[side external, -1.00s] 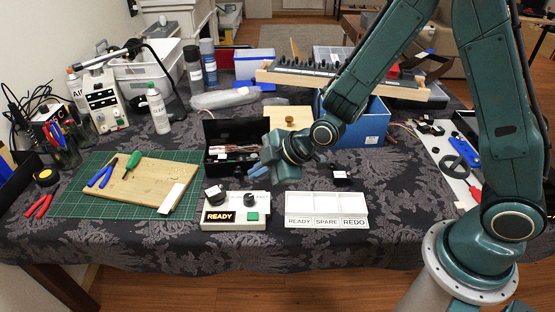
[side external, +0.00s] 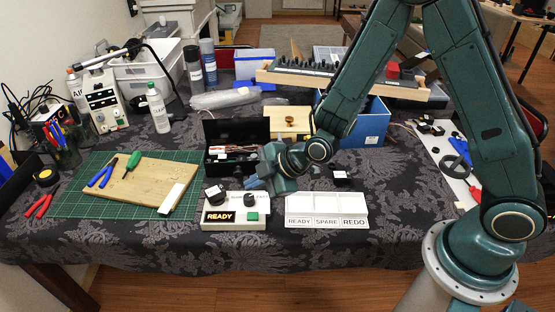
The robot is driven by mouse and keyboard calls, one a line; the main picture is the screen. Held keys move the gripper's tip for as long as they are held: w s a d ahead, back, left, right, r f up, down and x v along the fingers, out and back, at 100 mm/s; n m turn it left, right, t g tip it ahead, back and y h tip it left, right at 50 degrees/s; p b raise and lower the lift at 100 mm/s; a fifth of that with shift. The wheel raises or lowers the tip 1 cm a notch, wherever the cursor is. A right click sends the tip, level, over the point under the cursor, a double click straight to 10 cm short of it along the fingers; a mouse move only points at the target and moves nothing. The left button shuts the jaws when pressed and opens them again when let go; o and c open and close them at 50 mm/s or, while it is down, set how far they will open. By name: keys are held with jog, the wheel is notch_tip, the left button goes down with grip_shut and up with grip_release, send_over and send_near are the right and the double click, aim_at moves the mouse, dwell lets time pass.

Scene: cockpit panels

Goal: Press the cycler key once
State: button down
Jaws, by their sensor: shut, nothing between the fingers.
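A small white control box (side external: 234,225) stands at the front of the table. It has a lit display (side external: 218,217) reading READY, a green square key (side external: 252,217) to the right of the display, and two black knobs, a larger one (side external: 214,195) at left and a smaller one (side external: 249,198). No lettering that I can read marks a cycler key; the green key is the only square key I can see. My gripper (side external: 257,184) is shut and empty, above and behind the box's right part, near the smaller knob. I see no contact with the green key.
A white tray (side external: 326,205) with labels READY, SPARE and REDO lies to the right of the box. A black open toolbox (side external: 236,131) stands behind. A green cutting mat (side external: 75,205) with a wooden board (side external: 153,183) lies at left.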

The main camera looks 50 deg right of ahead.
aim_at(257, 216)
jog(key=shift+f, duration=4.1)
jog(key=shift+f, duration=0.8)
jog(key=shift+r, duration=0.85)
jog(key=shift+r, duration=0.1)
dwell(0.3)
jog(key=shift+r, duration=2.4)
